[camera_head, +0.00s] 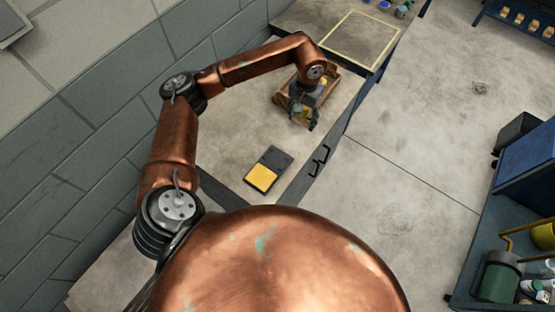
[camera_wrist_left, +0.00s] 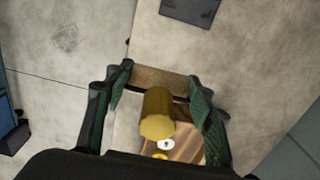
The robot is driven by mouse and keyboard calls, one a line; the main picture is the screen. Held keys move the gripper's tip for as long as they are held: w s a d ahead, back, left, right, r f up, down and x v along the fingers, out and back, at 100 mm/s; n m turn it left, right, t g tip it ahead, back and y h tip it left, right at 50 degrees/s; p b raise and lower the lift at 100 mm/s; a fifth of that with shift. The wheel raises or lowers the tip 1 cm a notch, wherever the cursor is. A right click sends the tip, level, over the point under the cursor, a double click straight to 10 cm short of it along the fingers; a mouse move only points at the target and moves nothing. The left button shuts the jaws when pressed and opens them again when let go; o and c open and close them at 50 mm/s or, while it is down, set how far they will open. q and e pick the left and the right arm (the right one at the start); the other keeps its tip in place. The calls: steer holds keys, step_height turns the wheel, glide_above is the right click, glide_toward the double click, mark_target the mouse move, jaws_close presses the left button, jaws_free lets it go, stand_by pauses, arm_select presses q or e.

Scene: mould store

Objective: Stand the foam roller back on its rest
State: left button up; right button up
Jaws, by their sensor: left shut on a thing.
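My left gripper (camera_head: 302,112) reaches down at a wooden tray (camera_head: 333,73) on the bench. In the left wrist view its fingers (camera_wrist_left: 160,78) are shut on a speckled brown, bar-like piece spanning the tips, which I take to be the foam roller (camera_wrist_left: 160,79). A yellow cylinder (camera_wrist_left: 157,118) shows between the fingers, beside that piece and apart from both fingers. I cannot tell which thing is the rest. My right gripper is out of view.
A black plate with a yellow pad (camera_head: 261,177) lies on the bench nearer me. A pale yellow outline (camera_head: 350,42) marks a darker surface beyond the tray. A grey wall (camera_head: 110,75) runs along the left. A blue cart (camera_head: 520,180) stands right, across open floor.

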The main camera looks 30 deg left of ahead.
arm_select(q)
steer(key=shift+w+a+f, duration=0.15)
steer(key=shift+w, duration=0.75)
steer(key=shift+w+a, duration=0.1)
steer(key=s+a+f, duration=0.1)
steer(key=s+f, duration=0.2)
steer(key=s, duration=0.1)
steer(key=s+a+f+p, duration=0.1)
steer(key=s+f, duration=0.1)
steer(key=s, duration=0.2)
steer(key=s+a+f+p, duration=0.1)
steer(key=s+f, duration=0.2)
steer(key=s, duration=0.1)
steer(key=shift+s+a+f, duration=0.2)
steer(key=shift+a+f, duration=0.05)
steer(key=shift+f, duration=0.05)
steer(key=shift+s+f, duration=0.15)
steer(key=shift+f, duration=0.05)
steer(key=f, duration=0.2)
steer(key=f+p, duration=0.1)
steer(key=shift+s+a+f, duration=0.1)
steer(key=shift+s+f, duration=0.15)
steer(key=shift+f, duration=0.1)
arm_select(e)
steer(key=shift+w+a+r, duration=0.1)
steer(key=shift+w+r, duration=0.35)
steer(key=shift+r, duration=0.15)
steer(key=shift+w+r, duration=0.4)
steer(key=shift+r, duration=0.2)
